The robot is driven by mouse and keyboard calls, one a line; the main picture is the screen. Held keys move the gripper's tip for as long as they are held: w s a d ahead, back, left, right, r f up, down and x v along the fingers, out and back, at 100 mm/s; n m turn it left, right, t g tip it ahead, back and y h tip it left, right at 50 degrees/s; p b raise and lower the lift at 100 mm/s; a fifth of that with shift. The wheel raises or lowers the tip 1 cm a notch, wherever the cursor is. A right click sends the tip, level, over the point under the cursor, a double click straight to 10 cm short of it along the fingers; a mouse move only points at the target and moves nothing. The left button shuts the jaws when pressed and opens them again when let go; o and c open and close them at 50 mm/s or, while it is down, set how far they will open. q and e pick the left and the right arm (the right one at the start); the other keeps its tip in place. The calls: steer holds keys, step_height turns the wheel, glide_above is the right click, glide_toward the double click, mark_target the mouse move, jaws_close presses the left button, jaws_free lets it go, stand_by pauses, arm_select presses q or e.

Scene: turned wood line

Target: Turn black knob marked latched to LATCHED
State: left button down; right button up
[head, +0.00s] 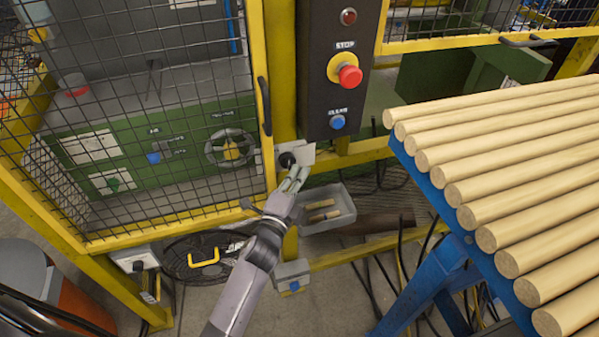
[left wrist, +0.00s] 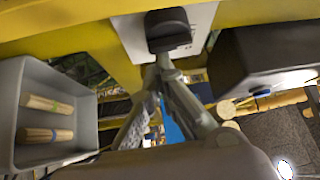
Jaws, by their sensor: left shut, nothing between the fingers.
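The black knob (head: 287,160) sits beside a pale plate (head: 304,153) on the yellow guard post, just right of the mesh door. In the left wrist view the knob (left wrist: 168,29) is at top centre, in front of the plate (left wrist: 130,38). My left gripper (head: 298,172) is shut and empty, with its fingertips just below the knob. In the left wrist view the fingertips (left wrist: 164,60) meet at the knob's lower end; I cannot tell whether they touch it. No LATCHED marking is readable. My right gripper is not in view.
A dark control box (head: 336,80) with a red stop button (head: 349,76) and a blue button (head: 337,122) hangs above. A grey bin (head: 345,221) with wooden pieces is below right. A blue rack (head: 424,184) of wooden rods stands right. The mesh door (head: 150,190) is left.

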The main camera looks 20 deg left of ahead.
arm_select(q)
steer(key=m+g+p, duration=0.1)
steer(key=p, duration=0.2)
steer(key=a+m+g+p, duration=0.1)
steer(key=m+p, duration=0.1)
steer(key=p, duration=0.2)
steer(key=m+g+p, duration=0.1)
steer(key=p, duration=0.2)
steer(key=shift+s+a+g+y+p, duration=0.3)
steer(key=shift+s+a+y, duration=0.05)
steer(key=shift+y, duration=0.05)
